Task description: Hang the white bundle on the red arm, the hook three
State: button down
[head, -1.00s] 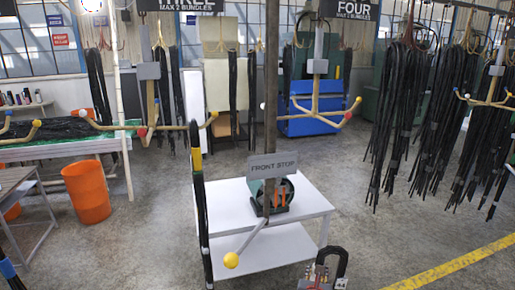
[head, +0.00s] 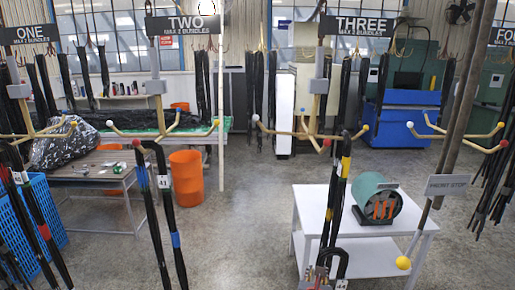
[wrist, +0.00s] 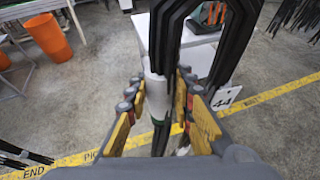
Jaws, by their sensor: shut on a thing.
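My gripper (head: 318,282) is at the bottom of the head view, partly cut off. In the wrist view my gripper (wrist: 160,105) is shut on the white-banded part of a black hose bundle (wrist: 172,35), which carries a tag marked 44 (wrist: 226,97). The bundle's bent top (head: 335,254) shows in the head view, low and well below the hooks. Hook three (head: 308,128) hangs under its sign (head: 357,27). Its red-tipped arm (head: 326,144) points toward me. A yellow-banded bundle (head: 345,167) hangs at its right side; its exact support is unclear.
A white table (head: 310,205) with a green machine (head: 378,198) stands at right. The FRONT STOP sign (head: 447,185) and its pole are right of it. Hook two (head: 163,128) and a bundle tagged 41 (head: 165,182) are at left.

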notch_tip(320, 180, up, 30)
jog(key=p, duration=2.8)
jog(key=shift+w, duration=0.1)
